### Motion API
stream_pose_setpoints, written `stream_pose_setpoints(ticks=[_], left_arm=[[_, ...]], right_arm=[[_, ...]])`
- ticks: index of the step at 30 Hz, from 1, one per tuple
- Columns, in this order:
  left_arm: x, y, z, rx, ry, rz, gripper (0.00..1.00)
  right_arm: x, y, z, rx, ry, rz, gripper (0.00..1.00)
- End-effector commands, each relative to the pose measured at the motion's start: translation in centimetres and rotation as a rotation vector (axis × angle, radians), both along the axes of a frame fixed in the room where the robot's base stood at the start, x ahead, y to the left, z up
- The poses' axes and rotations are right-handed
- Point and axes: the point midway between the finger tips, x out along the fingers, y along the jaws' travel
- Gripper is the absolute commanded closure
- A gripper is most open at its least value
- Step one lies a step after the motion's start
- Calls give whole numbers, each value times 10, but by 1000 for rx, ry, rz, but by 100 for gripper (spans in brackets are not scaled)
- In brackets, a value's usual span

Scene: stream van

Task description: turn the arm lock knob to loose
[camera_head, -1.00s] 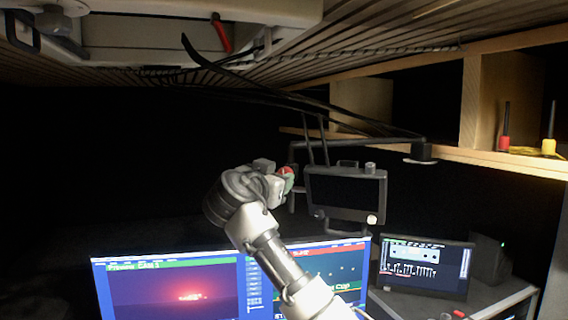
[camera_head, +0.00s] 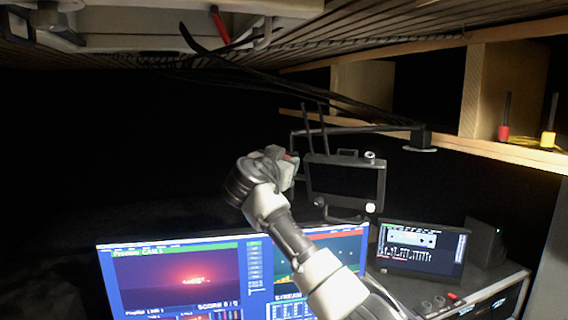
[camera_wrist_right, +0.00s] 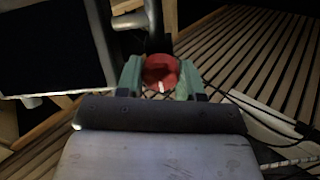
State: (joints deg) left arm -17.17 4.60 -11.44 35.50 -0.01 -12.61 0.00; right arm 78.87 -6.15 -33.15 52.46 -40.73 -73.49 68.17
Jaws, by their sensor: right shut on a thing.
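The red knob (camera_wrist_right: 160,72) with a white mark on its lower edge shows in the right wrist view. My right gripper (camera_wrist_right: 160,80) is shut on it, with one green finger on each side. In the head view my right gripper (camera_head: 287,165) is at the left end of the black monitor arm (camera_head: 352,129), beside the small hanging monitor (camera_head: 345,183). There the knob is mostly hidden by the gripper; only a trace of red shows. I cannot read any loose or lock label. My left gripper is not in view.
Two lit screens (camera_head: 180,285) stand below, partly behind my right arm. A smaller screen (camera_head: 420,250) stands at lower right. A wooden shelf (camera_head: 500,152) holds a red and a yellow item at right. Cables (camera_head: 260,72) hang from the slatted ceiling.

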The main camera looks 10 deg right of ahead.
Motion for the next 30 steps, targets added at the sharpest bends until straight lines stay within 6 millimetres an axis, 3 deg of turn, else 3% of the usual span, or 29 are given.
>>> stream_pose_setpoints(ticks=[11,30], left_arm=[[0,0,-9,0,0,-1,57],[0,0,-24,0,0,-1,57]], right_arm=[[0,1,-1,-108,71,1,86],[1,3,0,-592,398,0,86]])
